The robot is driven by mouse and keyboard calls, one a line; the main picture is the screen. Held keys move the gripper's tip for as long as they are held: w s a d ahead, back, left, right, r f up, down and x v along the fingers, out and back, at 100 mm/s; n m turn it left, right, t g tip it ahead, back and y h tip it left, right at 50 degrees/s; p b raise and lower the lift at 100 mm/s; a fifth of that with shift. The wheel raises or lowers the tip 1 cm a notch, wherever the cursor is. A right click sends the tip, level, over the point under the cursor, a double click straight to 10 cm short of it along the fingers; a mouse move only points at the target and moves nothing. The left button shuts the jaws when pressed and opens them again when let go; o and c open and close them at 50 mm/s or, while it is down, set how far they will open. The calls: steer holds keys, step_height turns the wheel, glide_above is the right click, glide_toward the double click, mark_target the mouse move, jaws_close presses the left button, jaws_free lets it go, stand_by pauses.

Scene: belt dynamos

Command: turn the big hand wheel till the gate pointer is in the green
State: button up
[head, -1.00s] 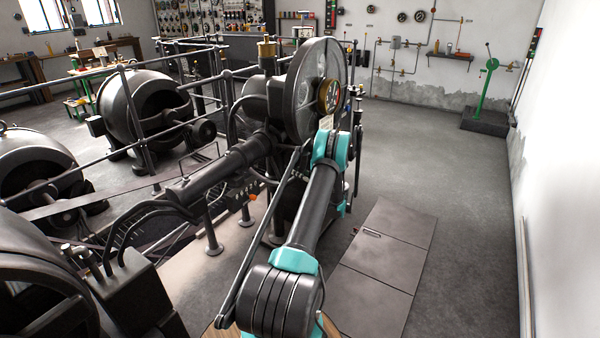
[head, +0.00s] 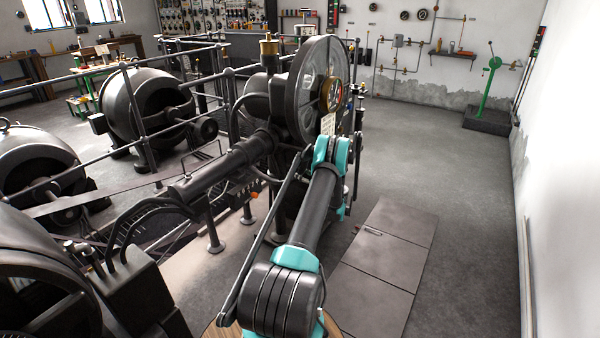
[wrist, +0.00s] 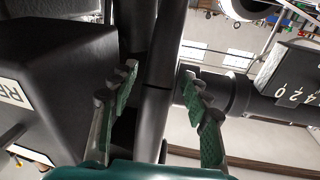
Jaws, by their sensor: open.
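The big hand wheel (head: 298,88) stands upright in the middle of the head view, dark and spoked, with a brass-coloured hub (head: 331,94). My arm reaches up to just below it, and its own links hide my gripper there. In the wrist view my gripper (wrist: 158,85) is open, with green-padded fingers spread apart. A dark bar (wrist: 156,110) runs through the gap between the fingers; I cannot tell whether it is within them or behind. A dark block with white digits (wrist: 292,92) is at the right. I cannot make out the gate pointer or its green zone.
Railings (head: 150,130) and dark round machines (head: 145,105) fill the left side. Hatch plates (head: 385,262) lie in the floor right of my arm. A green lever stand (head: 488,90) is at the back right. The floor between is clear.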

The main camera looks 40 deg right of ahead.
steer(key=r+v, duration=0.1)
steer(key=v, duration=1.1)
steer(key=shift+f, duration=0.35)
steer(key=shift+s, duration=0.15)
